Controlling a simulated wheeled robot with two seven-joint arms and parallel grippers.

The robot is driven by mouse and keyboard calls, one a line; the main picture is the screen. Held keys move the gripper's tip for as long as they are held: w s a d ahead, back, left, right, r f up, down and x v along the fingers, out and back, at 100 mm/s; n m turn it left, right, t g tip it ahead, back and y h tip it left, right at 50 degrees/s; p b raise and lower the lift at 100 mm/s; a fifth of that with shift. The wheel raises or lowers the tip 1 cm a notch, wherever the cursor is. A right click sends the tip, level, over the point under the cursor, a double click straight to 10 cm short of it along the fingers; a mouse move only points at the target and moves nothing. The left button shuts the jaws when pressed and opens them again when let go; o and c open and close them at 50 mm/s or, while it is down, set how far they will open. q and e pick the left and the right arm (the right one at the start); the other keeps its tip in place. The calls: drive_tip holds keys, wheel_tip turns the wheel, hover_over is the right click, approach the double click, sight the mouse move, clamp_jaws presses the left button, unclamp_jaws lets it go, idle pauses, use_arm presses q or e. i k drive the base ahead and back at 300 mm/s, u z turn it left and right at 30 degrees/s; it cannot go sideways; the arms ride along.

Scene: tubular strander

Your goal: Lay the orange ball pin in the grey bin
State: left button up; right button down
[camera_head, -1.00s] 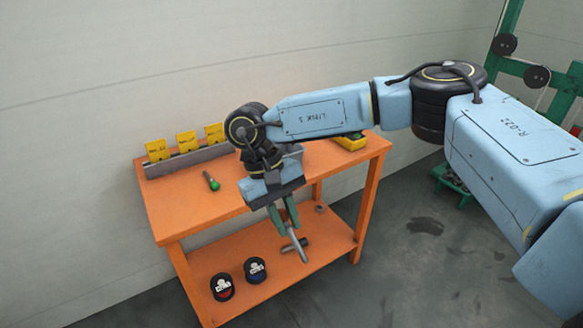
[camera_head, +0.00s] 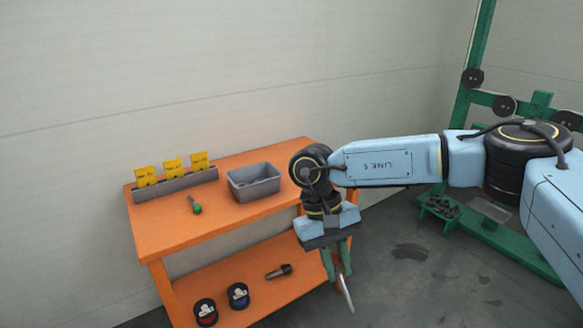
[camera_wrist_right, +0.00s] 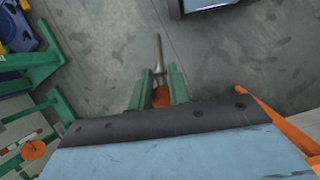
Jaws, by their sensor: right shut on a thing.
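My right gripper (camera_head: 341,279) is shut on the orange ball pin, in the air off the right end of the orange table. In the head view the pin's grey shank (camera_head: 347,298) points down below the fingers. In the right wrist view the pin's orange ball (camera_wrist_right: 160,97) is between the green fingers (camera_wrist_right: 160,88), and its grey shank (camera_wrist_right: 158,52) extends beyond them. The grey bin (camera_head: 254,188) stands open on the tabletop, left of my right gripper and apart from it. Its inside is too small to read clearly. My left gripper is not in view.
A green-handled screwdriver (camera_head: 196,206) lies on the orange tabletop (camera_head: 220,213) left of the bin. A grey rack with yellow cards (camera_head: 174,188) stands at the back. The lower shelf holds two round tins (camera_head: 238,294) and a dark bolt-like part (camera_head: 278,271). A green frame (camera_head: 478,75) stands right.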

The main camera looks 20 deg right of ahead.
sight(262, 193)
drive_tip(key=z, duration=0.45)
drive_tip(key=i, duration=1.75)
drive_tip(key=u, duration=0.95)
